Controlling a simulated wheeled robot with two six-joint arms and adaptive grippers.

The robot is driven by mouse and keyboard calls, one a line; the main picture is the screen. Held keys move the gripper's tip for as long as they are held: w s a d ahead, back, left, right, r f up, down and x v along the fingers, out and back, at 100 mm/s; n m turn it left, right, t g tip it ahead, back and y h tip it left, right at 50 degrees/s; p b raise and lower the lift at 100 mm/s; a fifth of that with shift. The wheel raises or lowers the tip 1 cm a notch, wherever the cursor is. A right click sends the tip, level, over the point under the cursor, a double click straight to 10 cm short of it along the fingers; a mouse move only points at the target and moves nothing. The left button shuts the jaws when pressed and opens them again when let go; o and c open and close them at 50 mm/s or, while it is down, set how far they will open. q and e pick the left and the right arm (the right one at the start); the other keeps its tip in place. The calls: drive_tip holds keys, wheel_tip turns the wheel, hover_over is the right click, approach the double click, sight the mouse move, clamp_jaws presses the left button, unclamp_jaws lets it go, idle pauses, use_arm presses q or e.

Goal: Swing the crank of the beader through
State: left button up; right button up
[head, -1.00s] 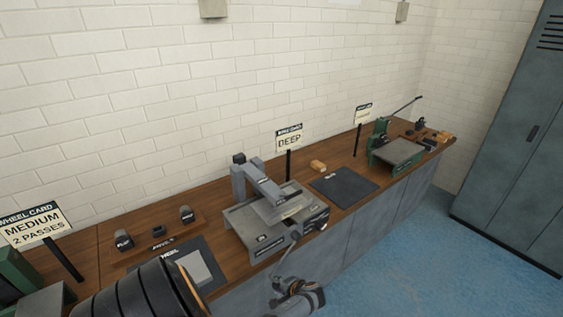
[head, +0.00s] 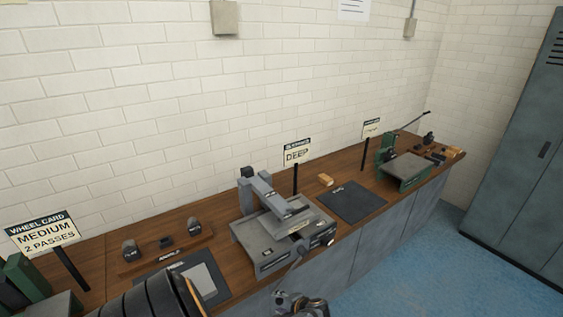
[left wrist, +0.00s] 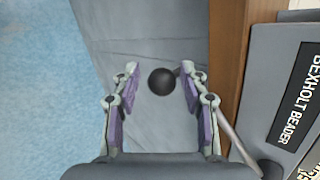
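The beader (head: 250,237) is a grey machine with an upright arm, on the wooden bench in the middle of the head view. Its nameplate (left wrist: 297,92) reads "BEXHOLT BEADER" in the left wrist view. A thin crank rod (left wrist: 236,145) runs from its side and passes behind a finger. A black ball knob (left wrist: 162,81) shows between the fingertips. My left gripper (left wrist: 160,72) is open, with visible gaps on both sides of the knob. In the head view the left gripper (head: 300,304) is at the bottom edge, in front of the bench, partly cut off. My right gripper is not in view.
A dark mat (head: 352,203) and a green machine (head: 405,168) stand right of the beader. Left are a wheel rack (head: 165,254) and a card (head: 45,234) reading "MEDIUM 2 PASSES". A "DEEP" card (head: 297,154) stands behind. The blue floor (head: 400,275) is clear.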

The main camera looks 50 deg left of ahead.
use_arm(q)
drive_tip(key=shift+o, duration=0.3)
drive_tip(key=shift+a, duration=0.1)
drive_tip(key=shift+w+r, duration=0.1)
drive_tip(key=shift+w, duration=0.1)
drive_tip(key=s+v, duration=0.1)
drive_tip(key=v, duration=1.1)
drive_tip(key=shift+w, duration=0.3)
